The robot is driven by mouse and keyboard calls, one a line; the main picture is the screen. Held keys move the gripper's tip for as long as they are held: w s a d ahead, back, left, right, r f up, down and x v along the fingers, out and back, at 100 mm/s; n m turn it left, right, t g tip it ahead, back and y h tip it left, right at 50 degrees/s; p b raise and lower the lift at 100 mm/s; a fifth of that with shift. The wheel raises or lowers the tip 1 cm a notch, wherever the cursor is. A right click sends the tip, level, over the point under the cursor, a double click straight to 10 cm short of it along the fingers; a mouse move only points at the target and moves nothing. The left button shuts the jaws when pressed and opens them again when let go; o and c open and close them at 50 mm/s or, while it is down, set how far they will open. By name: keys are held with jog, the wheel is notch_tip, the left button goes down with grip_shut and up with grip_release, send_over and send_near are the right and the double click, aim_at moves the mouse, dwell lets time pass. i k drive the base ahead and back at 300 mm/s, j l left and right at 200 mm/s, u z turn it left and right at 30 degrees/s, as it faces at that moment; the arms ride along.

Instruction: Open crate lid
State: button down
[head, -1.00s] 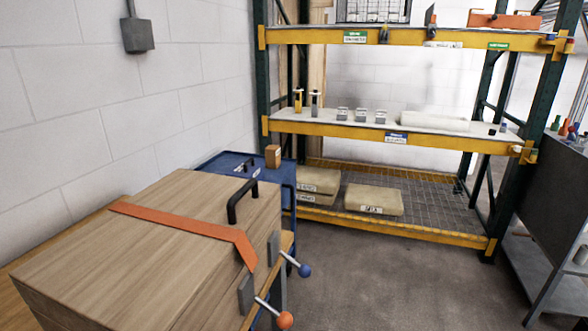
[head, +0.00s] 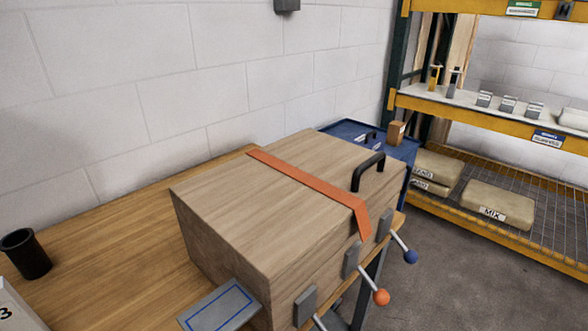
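The wooden crate (head: 225,243) stands on a wooden bench in the middle of the head view. Its lid (head: 230,192) looks closed, lying flat on top. A black handle (head: 369,170) is fixed to the lid's right part. An orange strap (head: 310,180) runs across the lid and bends down over the front edge. Levers stick out from grey plates on the crate's front: one has a blue knob (head: 410,257), one a red-orange knob (head: 381,297), and a third is cut off at the bottom edge. My gripper is not in view.
A black cup (head: 25,254) stands on the bench (head: 120,245) at left. A grey plate with a blue outline (head: 220,308) is by the crate's near corner. A blue cart (head: 345,129) and a yellow shelf rack (head: 480,119) stand behind. Floor at right is clear.

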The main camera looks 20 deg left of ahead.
aim_at(273, 214)
jog(key=u, duration=0.45)
jog(key=i+l+u, duration=0.2)
jog(key=u, duration=0.25)
jog(key=i+l+u, duration=0.1)
jog(key=l+u, duration=0.4)
jog(key=i+l+u, duration=0.1)
jog(key=l+u, duration=0.15)
jog(key=u, duration=0.2)
